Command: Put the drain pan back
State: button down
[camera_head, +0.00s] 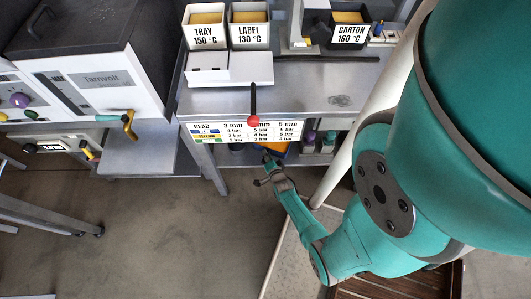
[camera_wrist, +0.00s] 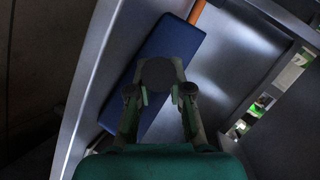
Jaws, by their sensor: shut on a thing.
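My gripper (camera_head: 268,174) is low in front of the metal bench, by its lower shelf, in the head view. In the wrist view my gripper (camera_wrist: 159,92) has its two fingers closed in on a dark round thing (camera_wrist: 158,73). A blue flat slab (camera_wrist: 160,48) lies behind it on a grey metal surface. I cannot tell whether the dark round thing is the drain pan or part of it. In the head view what the fingers hold is too small and dark to tell.
A Tarnvolt machine (camera_head: 100,80) stands at left. A white post (camera_head: 350,150) rises close to my arm.

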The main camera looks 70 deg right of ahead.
jog(key=c, duration=1.1)
grip_release()
jog(key=shift+f, duration=0.1)
jog(key=s+a+r+n+t+y, duration=0.2)
jog(key=s+a+r+n, duration=0.3)
jog(key=a+r, duration=0.6)
jog(key=s+a+r+n+t+y, duration=0.2)
jog(key=s+a+r+n, duration=0.35)
jog(key=a+r, duration=0.6)
jog(key=s+a+r+n+y, duration=0.1)
jog(key=a+r+n+y, duration=0.1)
jog(key=r, duration=0.5)
jog(key=s+a+r+n+t+y, duration=0.1)
jog(key=s+a+r+n+y, duration=0.1)
jog(key=a+r+n, duration=0.3)
jog(key=s+a+r+n+t+y, duration=0.1)
jog(key=a+r+n, duration=0.3)
jog(key=r, duration=0.5)
jog(key=shift+s+r+n+y, duration=0.3)
jog(key=shift+s+n+y, duration=0.3)
jog(key=shift+n, duration=0.15)
